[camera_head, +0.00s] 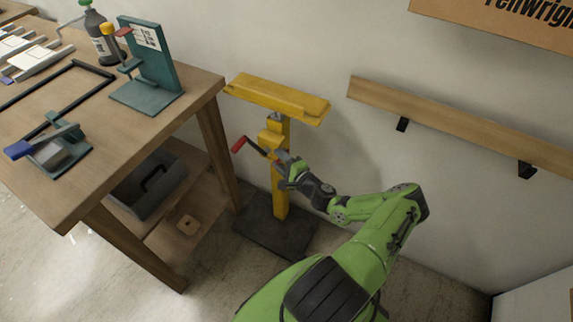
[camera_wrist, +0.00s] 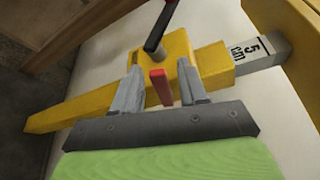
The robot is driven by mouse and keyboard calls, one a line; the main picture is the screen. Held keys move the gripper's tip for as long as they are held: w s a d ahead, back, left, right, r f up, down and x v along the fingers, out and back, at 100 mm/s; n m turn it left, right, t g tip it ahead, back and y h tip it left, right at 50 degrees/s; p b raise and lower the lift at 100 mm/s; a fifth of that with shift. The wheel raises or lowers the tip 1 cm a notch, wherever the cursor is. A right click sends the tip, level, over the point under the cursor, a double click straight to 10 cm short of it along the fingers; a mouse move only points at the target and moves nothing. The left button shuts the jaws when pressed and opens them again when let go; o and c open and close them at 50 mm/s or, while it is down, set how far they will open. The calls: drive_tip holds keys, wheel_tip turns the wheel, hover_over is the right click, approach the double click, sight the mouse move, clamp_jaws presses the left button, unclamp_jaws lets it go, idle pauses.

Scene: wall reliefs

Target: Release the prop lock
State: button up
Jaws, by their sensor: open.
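A yellow prop stand (camera_head: 280,190) stands upright near the wall, with a yellow block on its column. A dark crank with a red grip (camera_head: 238,144) sticks out to the left of that block. The crank also shows at the top of the wrist view (camera_wrist: 158,32). My gripper (camera_head: 283,163) is at the block's lower right side in the head view. In the wrist view my gripper (camera_wrist: 159,68) is open, its two fingers on either side of a small red lever (camera_wrist: 160,88) on the block. I cannot tell whether the fingers touch it.
The prop's yellow top beam (camera_head: 275,98) is above my gripper. A wooden workbench (camera_head: 205,85) with clamps, a bottle and a green fixture stands at left. A wooden rail (camera_head: 460,125) is on the wall at right. A scale marked "5 cm" (camera_wrist: 250,52) shows on the column.

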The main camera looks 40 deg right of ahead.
drive_tip(key=s+r+p, duration=0.1)
drive_tip(key=s+p, duration=0.2)
drive_tip(key=s, duration=1.2)
drive_tip(key=shift+s+a+r, duration=0.15)
drive_tip(key=shift+a+r, duration=0.1)
drive_tip(key=shift+r, duration=0.15)
